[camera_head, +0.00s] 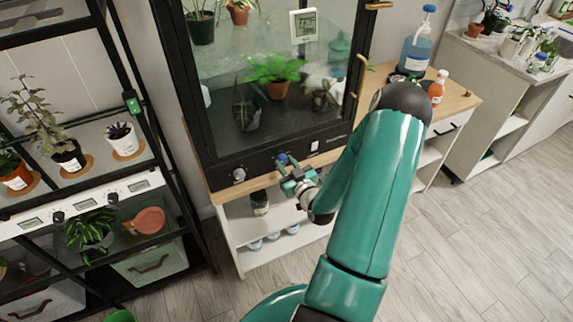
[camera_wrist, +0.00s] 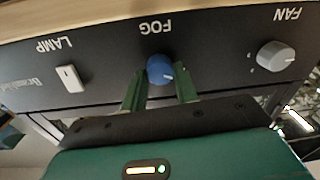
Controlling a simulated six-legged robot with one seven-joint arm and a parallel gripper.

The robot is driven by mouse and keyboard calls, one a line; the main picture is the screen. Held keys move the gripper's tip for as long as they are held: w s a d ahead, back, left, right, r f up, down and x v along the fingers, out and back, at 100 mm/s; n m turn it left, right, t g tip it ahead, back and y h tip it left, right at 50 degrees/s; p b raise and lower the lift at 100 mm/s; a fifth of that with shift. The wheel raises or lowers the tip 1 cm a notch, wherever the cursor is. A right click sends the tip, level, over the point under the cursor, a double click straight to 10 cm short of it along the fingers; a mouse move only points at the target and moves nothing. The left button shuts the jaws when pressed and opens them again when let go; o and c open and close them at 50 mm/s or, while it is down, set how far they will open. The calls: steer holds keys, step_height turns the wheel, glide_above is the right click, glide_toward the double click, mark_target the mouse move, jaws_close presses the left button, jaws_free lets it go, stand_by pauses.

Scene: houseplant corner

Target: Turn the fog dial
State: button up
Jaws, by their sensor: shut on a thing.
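The fog dial (camera_wrist: 160,68) is a round blue knob with a white pointer line, under the word FOG on a black control panel. The wrist view shows the panel upside down. My gripper (camera_wrist: 160,88) is shut on the dial, with one green finger at each side of it. In the head view the dial (camera_head: 282,158) shows as a small blue spot at the tip of my gripper (camera_head: 288,168), on the lower front of the black glass cabinet (camera_head: 230,160).
On the same panel, a grey fan knob (camera_wrist: 276,55) and a white lamp switch (camera_wrist: 69,78) flank the dial. A plant rack (camera_head: 85,205) stands left.

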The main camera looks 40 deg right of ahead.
steer(key=m, duration=0.6)
steer(key=shift+m, duration=0.4)
steer(key=m, duration=0.6)
steer(key=shift+f+h, duration=0.15)
steer(key=shift+h, duration=0.15)
steer(key=shift+m, duration=0.3)
steer(key=o, duration=1)
steer(key=shift+c, duration=0.2)
steer(key=shift+s, duration=0.1)
steer(key=v, duration=1.3)
steer(key=shift+s+f, duration=0.2)
steer(key=shift+s, duration=0.15)
